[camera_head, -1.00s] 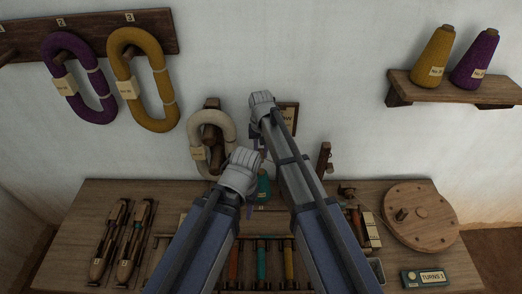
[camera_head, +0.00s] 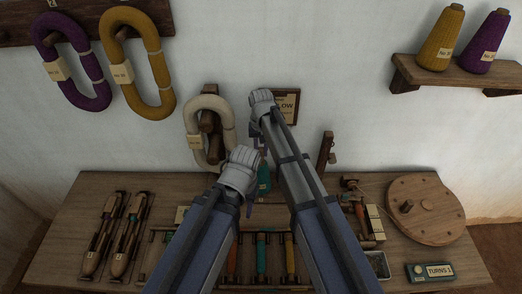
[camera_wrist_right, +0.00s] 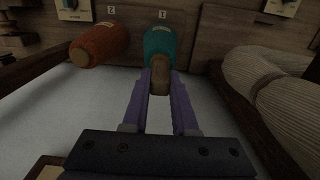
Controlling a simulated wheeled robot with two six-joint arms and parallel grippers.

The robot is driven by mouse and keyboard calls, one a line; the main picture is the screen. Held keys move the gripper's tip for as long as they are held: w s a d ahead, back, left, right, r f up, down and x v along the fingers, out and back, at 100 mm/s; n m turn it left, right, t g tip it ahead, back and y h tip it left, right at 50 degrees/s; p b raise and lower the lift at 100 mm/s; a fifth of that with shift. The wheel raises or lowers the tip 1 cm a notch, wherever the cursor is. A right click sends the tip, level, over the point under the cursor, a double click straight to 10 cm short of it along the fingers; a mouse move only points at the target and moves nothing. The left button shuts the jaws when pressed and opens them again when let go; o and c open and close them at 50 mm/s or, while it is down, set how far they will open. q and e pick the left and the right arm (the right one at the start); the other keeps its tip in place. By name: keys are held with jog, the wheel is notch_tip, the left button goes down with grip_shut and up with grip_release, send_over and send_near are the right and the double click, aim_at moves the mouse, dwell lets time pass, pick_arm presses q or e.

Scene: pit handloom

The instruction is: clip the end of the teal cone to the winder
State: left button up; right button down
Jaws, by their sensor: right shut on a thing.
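The teal cone (camera_head: 264,178) stands at the back of the bench between my arms, partly hidden. In the right wrist view the teal cone (camera_wrist_right: 160,42) is straight ahead, under a label 1, with its tan tip between my fingers. My right gripper (camera_wrist_right: 160,85) is shut at that tip; no loose thread can be made out. My left gripper (camera_head: 249,208) hangs over the bench, nearer and lower; its fingers are too small to read. A round wooden disc with a peg (camera_head: 440,203), apparently the winder, lies at the bench's right.
An orange cone (camera_wrist_right: 100,45) sits beside the teal one. A cream hank (camera_head: 197,145) hangs close left of my grippers. A wooden post (camera_head: 326,152) stands right of my right arm. Shuttles (camera_head: 126,235) lie at left; a turns counter (camera_head: 432,272) is at front right.

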aim_at(261, 149)
pick_arm(q)
jog(key=shift+r, duration=0.1)
pick_arm(e)
jog(key=shift+r, duration=0.1)
notch_tip(261, 149, up, 5)
jog(key=p, duration=0.5)
pick_arm(q)
notch_tip(261, 149, up, 5)
jog(key=shift+f, duration=0.1)
